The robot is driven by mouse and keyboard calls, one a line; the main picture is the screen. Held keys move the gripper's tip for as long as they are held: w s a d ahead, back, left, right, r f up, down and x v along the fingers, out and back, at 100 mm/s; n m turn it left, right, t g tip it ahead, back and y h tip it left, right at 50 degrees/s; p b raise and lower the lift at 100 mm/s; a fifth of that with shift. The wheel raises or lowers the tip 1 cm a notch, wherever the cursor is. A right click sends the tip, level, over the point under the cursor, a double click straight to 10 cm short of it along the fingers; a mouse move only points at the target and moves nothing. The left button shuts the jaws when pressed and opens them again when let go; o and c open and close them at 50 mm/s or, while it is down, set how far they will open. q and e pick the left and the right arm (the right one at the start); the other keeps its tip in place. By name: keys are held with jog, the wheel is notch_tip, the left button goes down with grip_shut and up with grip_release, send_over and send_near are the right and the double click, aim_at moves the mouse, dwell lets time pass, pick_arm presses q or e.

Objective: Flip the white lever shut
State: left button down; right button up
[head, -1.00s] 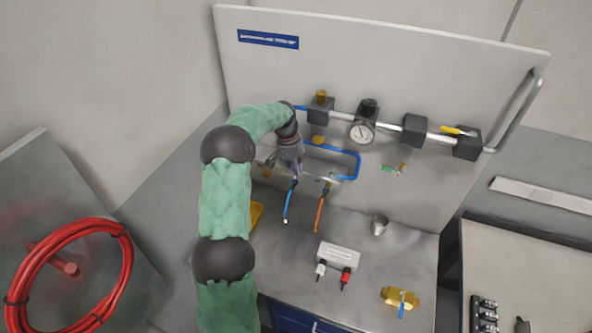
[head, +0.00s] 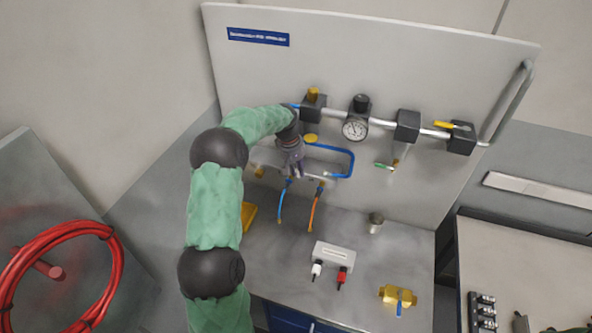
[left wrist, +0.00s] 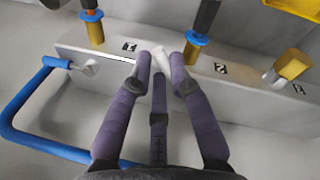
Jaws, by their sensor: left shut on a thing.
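The white lever (left wrist: 162,62) shows in the left wrist view as a short pale stub on the grey manifold (left wrist: 135,65), by the middle brass fitting. My left gripper (left wrist: 161,65) has its purple fingers closed around the stub, one on each side and a third below. In the head view my left gripper (head: 292,168) is at the manifold on the upright panel and hides the lever. The lever's full length and angle cannot be told. My right gripper is not in view.
A blue pipe (left wrist: 20,105) bends close beside the fingers. Blue (head: 281,203) and orange (head: 313,210) hoses hang below the manifold. A pressure gauge (head: 355,129) is up to the right. A white box (head: 333,256), a metal cup (head: 375,222) and a brass valve (head: 396,294) stand on the bench.

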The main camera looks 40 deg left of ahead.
pick_arm(q)
jog(key=shift+w, duration=0.1)
dwell(0.4)
jog(key=c, duration=1.1)
grip_release()
jog(key=shift+c, duration=0.2)
notch_tip(320, 180, up, 12)
jog(key=s+a, duration=0.1)
jog(key=s, duration=0.1)
jog(key=shift+a, duration=0.15)
jog(key=shift+f, duration=0.1)
